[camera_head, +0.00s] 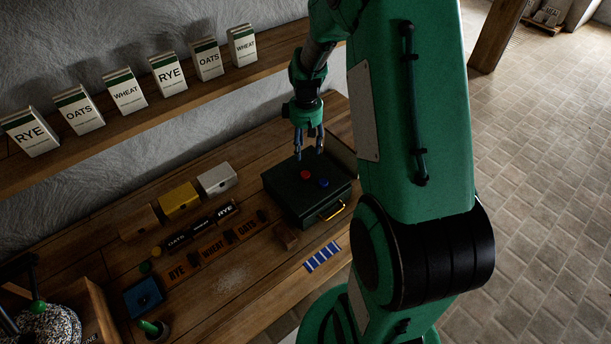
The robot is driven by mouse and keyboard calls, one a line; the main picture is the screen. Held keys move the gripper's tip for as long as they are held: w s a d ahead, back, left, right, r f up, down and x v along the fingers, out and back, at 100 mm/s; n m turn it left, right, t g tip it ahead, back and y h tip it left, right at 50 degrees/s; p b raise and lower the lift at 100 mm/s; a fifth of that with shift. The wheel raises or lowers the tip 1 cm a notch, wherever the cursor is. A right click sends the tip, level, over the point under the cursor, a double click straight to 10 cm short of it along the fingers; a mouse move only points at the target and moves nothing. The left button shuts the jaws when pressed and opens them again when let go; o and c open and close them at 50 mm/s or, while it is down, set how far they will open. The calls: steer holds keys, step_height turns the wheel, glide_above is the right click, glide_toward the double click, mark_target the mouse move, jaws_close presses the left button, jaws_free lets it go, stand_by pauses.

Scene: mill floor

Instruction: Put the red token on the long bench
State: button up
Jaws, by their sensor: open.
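A red token (306,174) lies on the flat lid of a dark green box (291,196), with a blue token (323,182) close to its right. The box stands toward the right end of a long wooden bench (239,275) along the wall. My gripper (309,153) points down with its fingers apart and nothing between them. In the picture its fingertips are just above the red token; I cannot tell the exact height gap.
A shelf (149,117) with several labelled cartons runs above the bench. Yellow (179,201) and white (217,179) blocks, lettered plates (213,250) and a blue-striped card (322,257) lie left and in front of the box. Small bare patches lie between them.

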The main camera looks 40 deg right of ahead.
glide_above(306, 174)
step_height(306, 174, down, 7)
steer(key=shift+s+a, duration=0.1)
steer(key=shift+a, duration=0.05)
steer(key=shift+f, duration=0.8)
steer(key=shift+w+f, duration=0.2)
steer(key=shift+f, duration=2.4)
steer(key=c, duration=0.9)
